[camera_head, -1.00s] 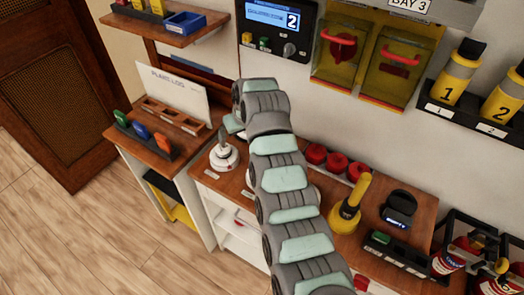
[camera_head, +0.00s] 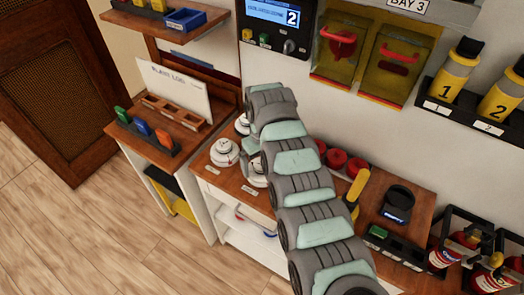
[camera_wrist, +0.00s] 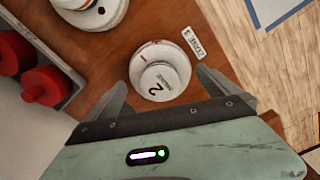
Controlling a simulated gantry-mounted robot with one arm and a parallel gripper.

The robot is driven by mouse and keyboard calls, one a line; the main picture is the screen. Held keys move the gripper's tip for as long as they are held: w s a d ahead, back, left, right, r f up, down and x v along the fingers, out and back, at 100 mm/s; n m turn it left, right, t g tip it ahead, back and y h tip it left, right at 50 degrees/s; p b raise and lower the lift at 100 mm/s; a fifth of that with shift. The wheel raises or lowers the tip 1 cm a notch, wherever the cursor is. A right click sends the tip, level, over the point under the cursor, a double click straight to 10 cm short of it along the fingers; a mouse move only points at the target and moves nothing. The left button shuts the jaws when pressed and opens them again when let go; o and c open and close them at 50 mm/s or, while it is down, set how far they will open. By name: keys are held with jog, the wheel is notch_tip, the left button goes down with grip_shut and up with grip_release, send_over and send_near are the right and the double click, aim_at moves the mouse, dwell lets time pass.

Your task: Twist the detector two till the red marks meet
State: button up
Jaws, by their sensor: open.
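Detector two (camera_wrist: 160,78) is a round white detector head marked "2", on the wooden bench top below my gripper in the wrist view. My gripper (camera_wrist: 161,77) is open, with one finger at each side of the detector and nothing held. In the head view, my arm hides the gripper; a white detector (camera_head: 256,175) partly hidden beside the arm seems to be this one.
Another white detector (camera_wrist: 90,10) with a red mark is at the wrist view's upper left. Red caps (camera_wrist: 45,88) sit in a tray at left. A zone label (camera_wrist: 192,42) lies beside detector two. In the head view, a further detector (camera_head: 224,152) stands near the bench's left end.

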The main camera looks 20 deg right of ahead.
jog(key=shift+f, duration=0.75)
jog(key=shift+c, duration=0.3)
jog(key=c, duration=1.2)
jog(key=shift+w+a+r+m+p, duration=0.1)
jog(key=shift+r+m+p, duration=0.1)
jog(key=shift+m+p, duration=0.55)
jog(key=m, duration=0.2)
jog(key=shift+f+m+p, duration=0.1)
jog(key=shift+m+p, duration=0.25)
jog(key=shift+f+m, duration=0.1)
jog(key=shift+m, duration=1.1)
